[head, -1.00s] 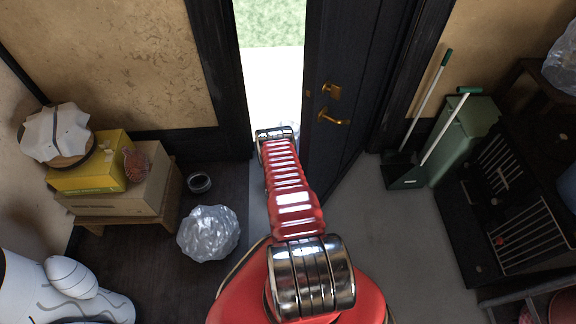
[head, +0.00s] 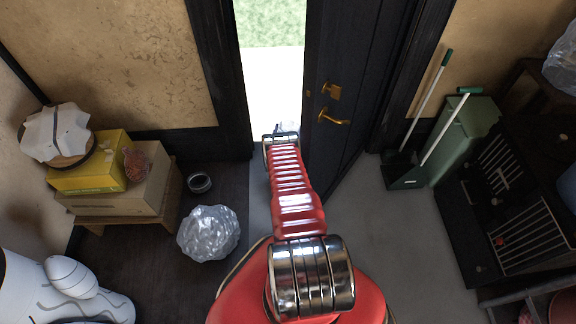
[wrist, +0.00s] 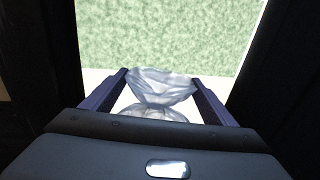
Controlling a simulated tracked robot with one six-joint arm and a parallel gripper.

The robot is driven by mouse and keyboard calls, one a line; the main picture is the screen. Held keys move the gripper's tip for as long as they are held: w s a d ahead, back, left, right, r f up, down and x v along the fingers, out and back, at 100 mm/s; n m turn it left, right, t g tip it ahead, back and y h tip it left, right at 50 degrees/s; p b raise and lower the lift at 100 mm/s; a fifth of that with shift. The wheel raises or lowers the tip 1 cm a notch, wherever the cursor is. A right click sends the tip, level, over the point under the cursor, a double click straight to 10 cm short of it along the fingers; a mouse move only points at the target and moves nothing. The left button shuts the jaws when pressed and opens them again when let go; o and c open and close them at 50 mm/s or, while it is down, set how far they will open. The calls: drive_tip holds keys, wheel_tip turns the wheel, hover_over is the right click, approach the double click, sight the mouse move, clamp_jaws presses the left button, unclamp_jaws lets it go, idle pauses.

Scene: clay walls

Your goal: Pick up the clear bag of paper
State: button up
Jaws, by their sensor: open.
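A clear bag (wrist: 160,88) with a gathered neck shows in the wrist view, its flared top between my two fingers and its lower part cut off by my gripper body. I cannot make out its contents. My gripper (wrist: 160,77) is open, one finger on each side of the bag's top; I cannot tell if either touches it. In the head view my arm reaches into the bright doorway, and only a small bit of the bag (head: 285,127) shows past my wrist; the fingers are hidden there.
A dark door (head: 350,90) with a brass handle stands ajar to the right of my arm, and the door frame (head: 222,80) is close on the left. A crumpled clear bag (head: 208,233) and a small dark ring-shaped object (head: 199,182) lie on the floor at left.

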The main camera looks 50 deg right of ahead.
drive_tip(key=shift+w+d, duration=0.15)
drive_tip(key=shift+d, duration=0.2)
drive_tip(key=shift+c, duration=0.6)
drive_tip(key=c, duration=1.9)
drive_tip(key=shift+o, duration=0.2)
drive_tip(key=shift+r, duration=0.1)
drive_tip(key=shift+r, duration=5)
